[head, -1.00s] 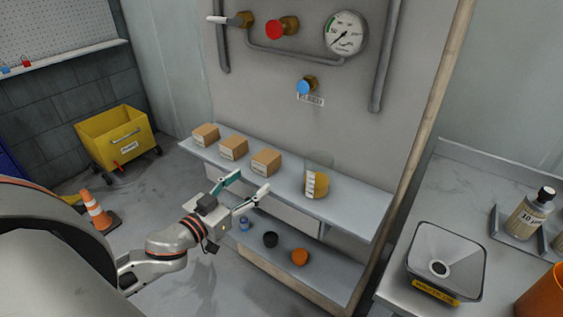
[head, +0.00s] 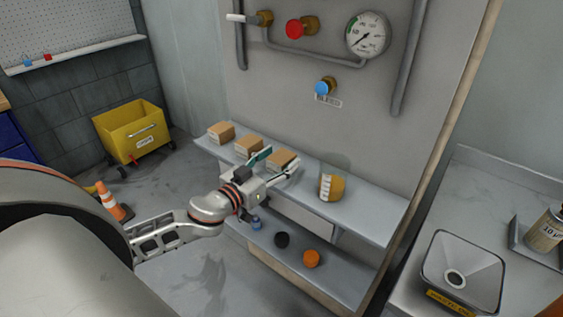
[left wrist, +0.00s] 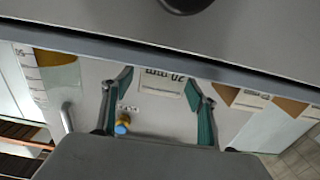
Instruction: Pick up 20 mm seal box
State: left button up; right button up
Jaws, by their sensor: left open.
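Three cardboard boxes stand in a row on the upper shelf (head: 370,215): a left box (head: 221,132), a middle box (head: 248,146) and a right box (head: 281,159). My left gripper (head: 279,168) is open in front of the right box and partly hides it. In the left wrist view, a box with an upside-down label that seems to read 20 mm, the 20 mm seal box (left wrist: 163,82), shows between the two open green-padded fingers (left wrist: 160,105). I cannot tell whether the fingers reach beside it. My right gripper is not in view.
A beaker with amber contents (head: 332,185) stands just right of the right box. The panel with valves and a gauge (head: 367,35) rises behind the shelf. Black (head: 282,240) and orange (head: 311,258) round items lie on the lower shelf.

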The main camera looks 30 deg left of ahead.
pick_arm(q)
jog(key=shift+w, duration=0.2)
jog(key=c, duration=1.1)
jog(key=shift+r, duration=0.1)
